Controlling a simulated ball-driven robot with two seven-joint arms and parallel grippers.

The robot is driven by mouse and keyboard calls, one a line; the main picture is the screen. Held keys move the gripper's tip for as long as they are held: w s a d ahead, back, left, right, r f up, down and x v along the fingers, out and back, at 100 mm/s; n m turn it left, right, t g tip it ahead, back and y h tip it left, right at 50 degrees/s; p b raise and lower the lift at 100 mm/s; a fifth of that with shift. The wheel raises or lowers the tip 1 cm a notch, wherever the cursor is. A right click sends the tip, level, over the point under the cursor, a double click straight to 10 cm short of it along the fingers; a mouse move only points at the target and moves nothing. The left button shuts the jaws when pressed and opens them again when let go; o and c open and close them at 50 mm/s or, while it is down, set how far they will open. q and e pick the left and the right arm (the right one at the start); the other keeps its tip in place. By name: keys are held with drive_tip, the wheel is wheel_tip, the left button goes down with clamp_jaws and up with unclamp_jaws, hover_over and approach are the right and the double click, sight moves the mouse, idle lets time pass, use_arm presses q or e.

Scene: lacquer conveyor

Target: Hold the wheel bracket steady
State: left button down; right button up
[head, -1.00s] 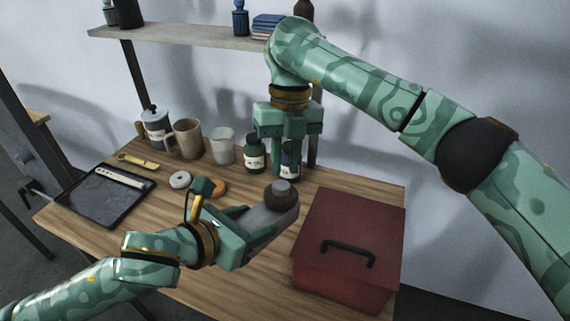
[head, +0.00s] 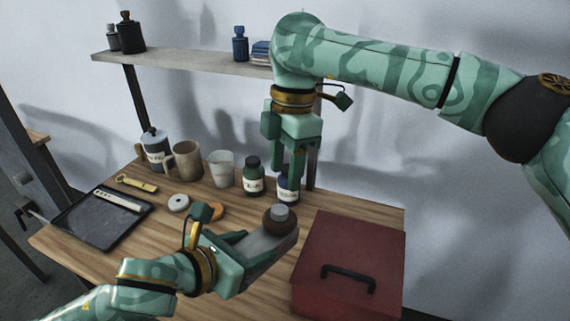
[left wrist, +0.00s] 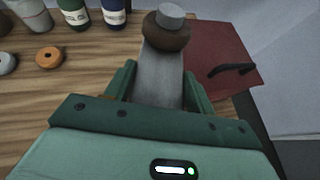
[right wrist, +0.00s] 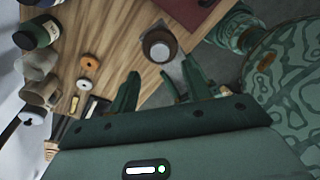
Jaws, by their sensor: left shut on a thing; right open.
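The wheel bracket (head: 262,246) is a grey bar with a dark brown wheel (head: 271,223) and a grey cap at its far end. My left gripper (head: 252,248) is shut on the bar and holds it above the table, wheel end pointing away. In the left wrist view the bracket (left wrist: 158,78) runs straight out between the fingers. My right gripper (head: 291,172) is open and empty, pointing down in front of a dark blue bottle (head: 288,189), which it partly hides. In the right wrist view the brown wheel (right wrist: 153,37) lies beyond its open fingers.
A red box (head: 350,245) with a black handle stands right of the bracket. A green bottle (head: 253,180), cups (head: 187,162) and a jar line the back. A dark tray (head: 85,223) lies left, near a white ring (head: 178,203) and an orange ring (head: 216,212).

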sight(280, 209)
drive_tip(key=shift+s+a+f+m, duration=0.1)
drive_tip(key=shift+f+m, duration=0.05)
drive_tip(key=shift+m, duration=0.15)
drive_tip(key=f, duration=0.7)
drive_tip(key=shift+s+a+f, duration=0.25)
drive_tip(key=shift+s+a, duration=0.1)
drive_tip(key=shift+s, duration=0.05)
drive_tip(key=c, duration=1)
drive_tip(key=shift+r, duration=0.25)
drive_tip(key=shift+w+d+r, duration=0.1)
drive_tip(key=shift+r, duration=0.75)
drive_tip(key=shift+w+d+r, duration=0.1)
drive_tip(key=shift+w+r, duration=0.05)
drive_tip(key=shift+r, duration=0.85)
drive_tip(key=shift+w+d+r, duration=0.1)
drive_tip(key=shift+r, duration=0.9)
